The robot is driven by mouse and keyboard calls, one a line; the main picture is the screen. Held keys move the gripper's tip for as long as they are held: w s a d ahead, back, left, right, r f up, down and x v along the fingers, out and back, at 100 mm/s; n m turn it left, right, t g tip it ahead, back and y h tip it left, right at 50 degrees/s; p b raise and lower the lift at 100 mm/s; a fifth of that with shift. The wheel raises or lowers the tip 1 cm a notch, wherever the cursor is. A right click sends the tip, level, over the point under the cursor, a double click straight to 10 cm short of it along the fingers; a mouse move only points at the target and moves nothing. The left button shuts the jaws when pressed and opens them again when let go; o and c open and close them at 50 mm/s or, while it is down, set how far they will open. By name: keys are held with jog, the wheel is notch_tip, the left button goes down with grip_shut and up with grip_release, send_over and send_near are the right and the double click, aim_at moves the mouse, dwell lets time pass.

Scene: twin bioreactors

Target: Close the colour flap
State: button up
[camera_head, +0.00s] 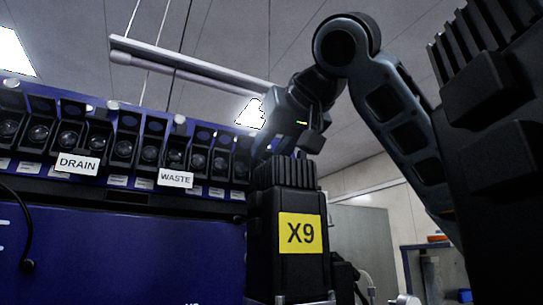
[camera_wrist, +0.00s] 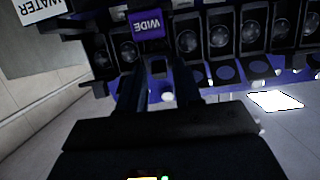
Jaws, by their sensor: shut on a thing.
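A row of dark flaps (camera_head: 123,150) with round glass ports runs along the top of the blue bioreactor (camera_head: 120,250). I see no label reading colour. My gripper (camera_head: 268,140) is at the right end of this row, partly hidden behind the black X9 column. In the wrist view, which looks upside down, my gripper's two fingers (camera_wrist: 158,78) reach to the row beside a blue label reading WIDE (camera_wrist: 148,23). They are shut on a small dark part between them, seemingly a flap's edge. The fingertips are dark, and how far this flap is tilted cannot be made out.
White labels read DRAIN (camera_head: 77,164) and WASTE (camera_head: 175,178); a WATER label (camera_wrist: 40,8) shows in the wrist view. The black column marked X9 (camera_head: 300,233) stands close beside my gripper. A grey rail (camera_head: 190,65) hangs above. A grey cabinet (camera_head: 365,250) stands behind.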

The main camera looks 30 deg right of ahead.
dwell(0.3)
jog(key=o, duration=0.7)
jog(key=shift+o, duration=0.2)
jog(key=shift+s, duration=0.1)
jog(key=b+v, duration=0.2)
jog(key=v, duration=0.5)
jog(key=shift+s, duration=0.35)
